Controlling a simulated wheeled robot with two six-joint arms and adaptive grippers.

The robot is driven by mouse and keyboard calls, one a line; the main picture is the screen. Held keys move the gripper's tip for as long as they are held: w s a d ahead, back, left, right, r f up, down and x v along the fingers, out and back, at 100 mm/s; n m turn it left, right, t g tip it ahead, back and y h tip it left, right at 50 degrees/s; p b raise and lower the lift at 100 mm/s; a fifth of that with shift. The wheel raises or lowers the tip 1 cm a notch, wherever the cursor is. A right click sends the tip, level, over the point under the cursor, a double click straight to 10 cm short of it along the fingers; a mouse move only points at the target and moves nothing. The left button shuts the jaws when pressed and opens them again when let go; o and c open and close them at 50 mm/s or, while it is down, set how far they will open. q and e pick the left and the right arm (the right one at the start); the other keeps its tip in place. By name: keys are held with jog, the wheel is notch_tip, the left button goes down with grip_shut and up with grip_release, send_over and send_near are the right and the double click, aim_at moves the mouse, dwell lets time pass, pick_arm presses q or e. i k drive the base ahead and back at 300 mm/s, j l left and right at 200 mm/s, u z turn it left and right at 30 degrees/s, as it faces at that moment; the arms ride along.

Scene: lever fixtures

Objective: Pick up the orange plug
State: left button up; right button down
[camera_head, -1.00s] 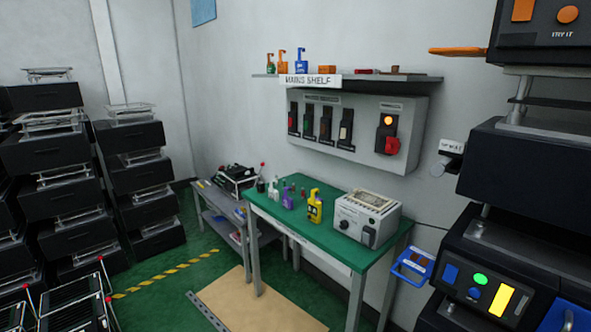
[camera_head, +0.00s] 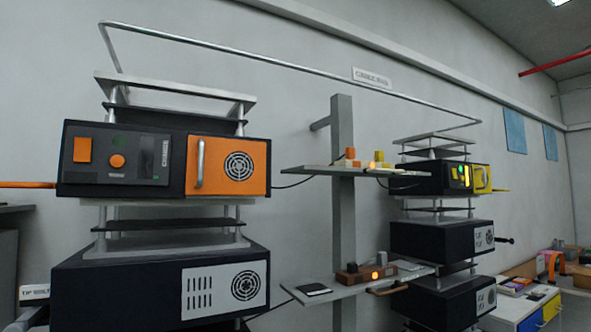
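A small orange piece (camera_head: 350,153) stands on the upper wall shelf (camera_head: 318,170), near the middle of the camera_head view. Neither of my grippers shows in the view, and nothing is seen touching the shelf pieces.
A black machine with an orange door (camera_head: 228,166) fills the left, stacked above another black unit (camera_head: 150,285). A lower shelf (camera_head: 330,292) holds a brown block with a glowing orange button (camera_head: 375,275). More black units (camera_head: 430,240) stand right of the shelves.

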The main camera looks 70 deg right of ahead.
aim_at(350, 153)
jog(key=z, duration=2.75)
